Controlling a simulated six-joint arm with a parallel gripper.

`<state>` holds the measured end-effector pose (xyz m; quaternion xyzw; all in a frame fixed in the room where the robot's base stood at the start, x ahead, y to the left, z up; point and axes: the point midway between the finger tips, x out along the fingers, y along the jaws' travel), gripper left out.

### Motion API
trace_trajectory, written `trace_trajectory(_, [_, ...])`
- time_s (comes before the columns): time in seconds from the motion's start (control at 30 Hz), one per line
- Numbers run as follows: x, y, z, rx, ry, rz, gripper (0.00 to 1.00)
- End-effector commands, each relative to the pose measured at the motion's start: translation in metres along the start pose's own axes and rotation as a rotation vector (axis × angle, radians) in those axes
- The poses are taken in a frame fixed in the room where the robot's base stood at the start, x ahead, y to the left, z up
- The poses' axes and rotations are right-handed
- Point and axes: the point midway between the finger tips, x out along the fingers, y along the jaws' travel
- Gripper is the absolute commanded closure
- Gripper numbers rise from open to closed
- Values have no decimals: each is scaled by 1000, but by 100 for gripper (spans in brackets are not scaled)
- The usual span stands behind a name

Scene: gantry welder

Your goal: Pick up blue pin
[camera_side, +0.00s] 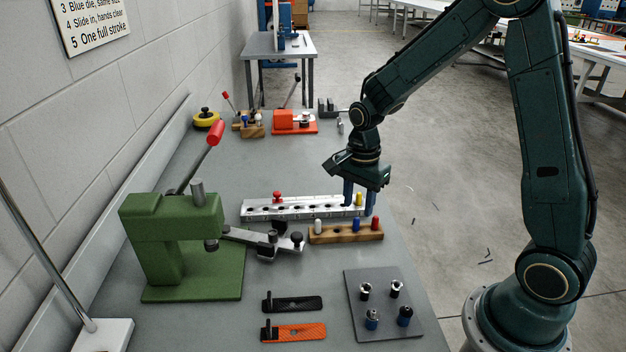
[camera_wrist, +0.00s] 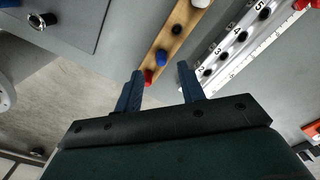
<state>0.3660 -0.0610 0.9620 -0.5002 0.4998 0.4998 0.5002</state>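The blue pin (camera_side: 357,225) stands upright in the wooden rack (camera_side: 336,237), between an empty hole and a red pin (camera_side: 376,223). A white pin (camera_side: 318,226) stands at the rack's left end. My gripper (camera_side: 358,209) is open and points down above the right part of the rack and the silver strip, with nothing held. In the wrist view the blue pin (camera_wrist: 160,58) and red pin (camera_wrist: 148,77) show between and beyond the two blue fingers (camera_wrist: 160,69). The fingers look above the pins, not touching them; the exact height is hard to tell.
A green press (camera_side: 165,240) stands left. A grey plate (camera_side: 365,330) with sockets lies in front. The bench's right edge is close.

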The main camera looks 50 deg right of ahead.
Motion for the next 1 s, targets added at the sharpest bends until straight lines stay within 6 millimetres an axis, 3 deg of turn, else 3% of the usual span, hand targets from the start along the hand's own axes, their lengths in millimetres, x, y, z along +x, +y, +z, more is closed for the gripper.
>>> trace_trajectory(0.53, [47, -1, -2, 0, 0, 3, 61])
trace_trajectory(1.0, [51, -2, -2, -1, 0, 0, 61])
